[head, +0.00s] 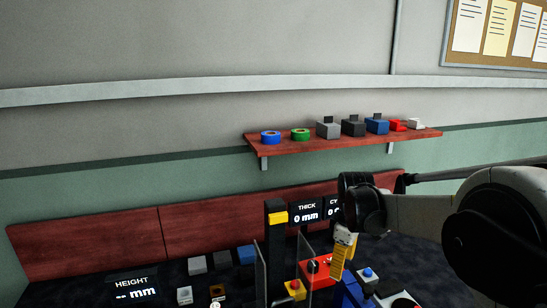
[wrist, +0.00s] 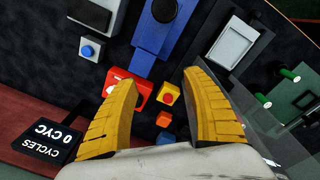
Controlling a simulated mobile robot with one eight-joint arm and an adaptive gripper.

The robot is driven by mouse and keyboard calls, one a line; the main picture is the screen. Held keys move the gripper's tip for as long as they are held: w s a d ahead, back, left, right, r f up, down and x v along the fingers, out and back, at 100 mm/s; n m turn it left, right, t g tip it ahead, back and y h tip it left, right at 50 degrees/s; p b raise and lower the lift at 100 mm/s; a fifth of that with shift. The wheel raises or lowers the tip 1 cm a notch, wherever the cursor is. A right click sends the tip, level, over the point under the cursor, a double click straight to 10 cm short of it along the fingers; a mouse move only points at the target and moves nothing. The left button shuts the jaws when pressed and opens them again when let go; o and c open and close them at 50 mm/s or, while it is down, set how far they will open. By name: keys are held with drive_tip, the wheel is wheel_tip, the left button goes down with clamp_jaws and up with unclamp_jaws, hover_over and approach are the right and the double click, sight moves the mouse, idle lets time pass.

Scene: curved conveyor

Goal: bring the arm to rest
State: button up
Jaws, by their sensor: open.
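My gripper (head: 343,250) hangs over the right part of the bench in the head view, at the end of my arm, which reaches in from the right. In the wrist view my gripper (wrist: 150,105) shows two yellow ribbed fingers spread wide, with nothing held between them. Below the gap lie a yellow box with a red button (wrist: 168,95) and a small orange block (wrist: 163,119). The red device (wrist: 128,88) is partly hidden behind the left finger. I cannot tell the exact height of the fingers above these things.
A blue machine (wrist: 163,40) and a blue button box (wrist: 90,50) stand near the gripper. Several small blocks lie on the dark bench. A wall shelf (head: 290,146) holds tape rolls and boxes. Open air lies above the bench's left side.

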drive_tip(key=s+r+m+t, duration=0.2)
drive_tip(key=s+r+m, duration=0.15)
drive_tip(key=s, duration=0.35)
drive_tip(key=s+r+m+t, duration=0.1)
drive_tip(key=s+r+m, duration=0.1)
drive_tip(key=s+r, duration=0.4)
drive_tip(key=s+f+m+t, duration=0.3)
drive_tip(key=s+m, duration=0.2)
drive_tip(key=s, duration=0.8)
drive_tip(key=shift+s, duration=0.3)
drive_tip(key=shift+m, duration=0.25)
